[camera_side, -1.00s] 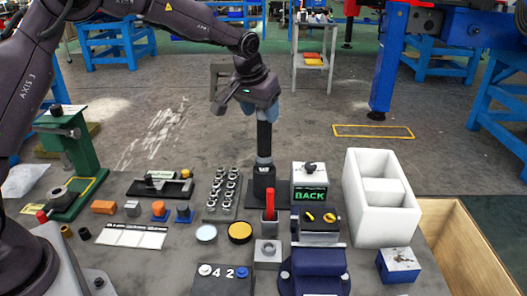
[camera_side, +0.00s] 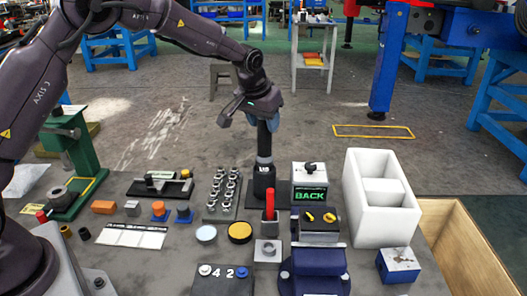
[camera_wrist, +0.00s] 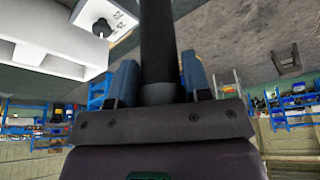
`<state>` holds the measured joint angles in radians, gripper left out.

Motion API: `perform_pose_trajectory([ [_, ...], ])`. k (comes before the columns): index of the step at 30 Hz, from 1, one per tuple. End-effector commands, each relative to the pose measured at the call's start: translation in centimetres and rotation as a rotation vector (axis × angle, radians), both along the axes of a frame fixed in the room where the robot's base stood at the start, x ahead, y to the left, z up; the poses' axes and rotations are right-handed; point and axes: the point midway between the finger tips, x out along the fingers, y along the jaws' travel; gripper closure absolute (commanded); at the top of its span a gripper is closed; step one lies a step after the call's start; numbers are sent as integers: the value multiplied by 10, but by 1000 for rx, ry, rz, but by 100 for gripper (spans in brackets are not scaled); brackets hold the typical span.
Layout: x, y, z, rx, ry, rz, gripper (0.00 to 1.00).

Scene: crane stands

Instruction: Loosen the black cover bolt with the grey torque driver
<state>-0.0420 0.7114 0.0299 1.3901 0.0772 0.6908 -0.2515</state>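The torque driver, a dark upright shaft (camera_side: 264,142), stands at the middle of the bench in the side view. Its lower end meets a black block with a small white label (camera_side: 263,181). My gripper (camera_side: 265,121) is at the top of the driver, with its blue fingers on either side. A collar on the shaft sits between the fingers. The black cover bolt cannot be made out; the driver and block hide that spot.
A box with a green BACK display (camera_side: 310,195) and a white foam tray (camera_side: 353,210) stand to the right. A rack of sockets (camera_side: 207,212) is close on the left. A red-handled tool (camera_side: 269,214) stands in front. The space above the bench is open.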

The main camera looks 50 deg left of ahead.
Motion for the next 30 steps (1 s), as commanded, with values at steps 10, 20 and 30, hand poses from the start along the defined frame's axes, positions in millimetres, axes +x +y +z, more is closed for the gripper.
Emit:
perform_pose_trajectory([
  [10, -2, 0, 8, -1, 9, 0, 97],
  [20, -1, 0, 26, -1, 3, 0, 97],
  [30, 0, 0, 41, 0, 1, 0, 97],
])
